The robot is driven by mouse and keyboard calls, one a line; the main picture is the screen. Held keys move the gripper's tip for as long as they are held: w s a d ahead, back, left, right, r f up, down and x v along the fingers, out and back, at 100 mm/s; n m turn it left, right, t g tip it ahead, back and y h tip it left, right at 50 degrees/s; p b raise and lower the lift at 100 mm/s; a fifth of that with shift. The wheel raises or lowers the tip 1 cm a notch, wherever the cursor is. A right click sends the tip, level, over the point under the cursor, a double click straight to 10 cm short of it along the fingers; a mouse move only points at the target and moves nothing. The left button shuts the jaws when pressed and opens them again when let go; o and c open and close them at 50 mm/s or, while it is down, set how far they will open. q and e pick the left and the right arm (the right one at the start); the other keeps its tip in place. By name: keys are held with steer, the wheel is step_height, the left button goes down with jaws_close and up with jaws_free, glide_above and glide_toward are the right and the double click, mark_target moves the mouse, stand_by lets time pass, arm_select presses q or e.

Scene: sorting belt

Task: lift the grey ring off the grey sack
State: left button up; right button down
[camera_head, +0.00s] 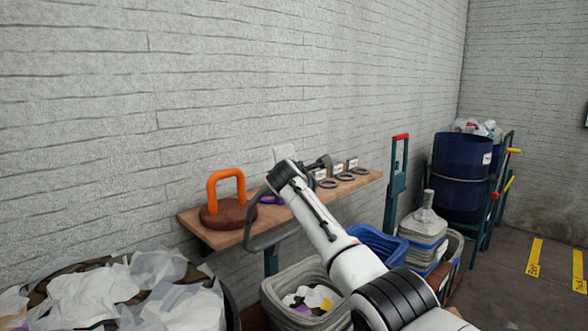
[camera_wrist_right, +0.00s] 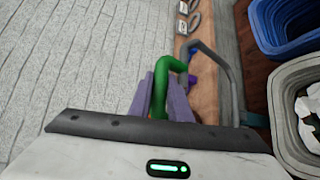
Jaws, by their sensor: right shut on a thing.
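A pale grey sack-like shape (camera_head: 427,220) with a narrow neck stands on stacked baskets at the right; I cannot make out a separate ring on it. Several flat grey rings (camera_head: 345,177) lie on the wall shelf, and rings also show at the top of the right wrist view (camera_wrist_right: 193,20). My right gripper (camera_head: 281,176) is over the shelf. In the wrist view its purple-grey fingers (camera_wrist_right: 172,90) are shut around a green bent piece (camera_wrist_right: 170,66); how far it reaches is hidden. My left gripper is not in view.
On the wooden shelf (camera_head: 372,179) stand an orange handle (camera_head: 226,183) on a round brown base and a purple thing (camera_head: 271,199). A grey curved bar (camera_head: 262,243) sits at its front. Open baskets (camera_head: 306,287), a blue drum (camera_head: 461,180) and a filled bin (camera_head: 108,300) surround it.

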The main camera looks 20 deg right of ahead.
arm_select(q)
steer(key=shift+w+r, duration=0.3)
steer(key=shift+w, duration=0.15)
arm_select(e)
steer(key=shift+w+a, duration=0.2)
steer(key=shift+w, duration=0.25)
steer(key=c, duration=1.6)
jaws_free()
steer(key=shift+s, duration=0.1)
steer(key=shift+c, duration=0.2)
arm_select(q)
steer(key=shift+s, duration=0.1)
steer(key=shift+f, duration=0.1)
arm_select(e)
steer(key=shift+s, duration=0.1)
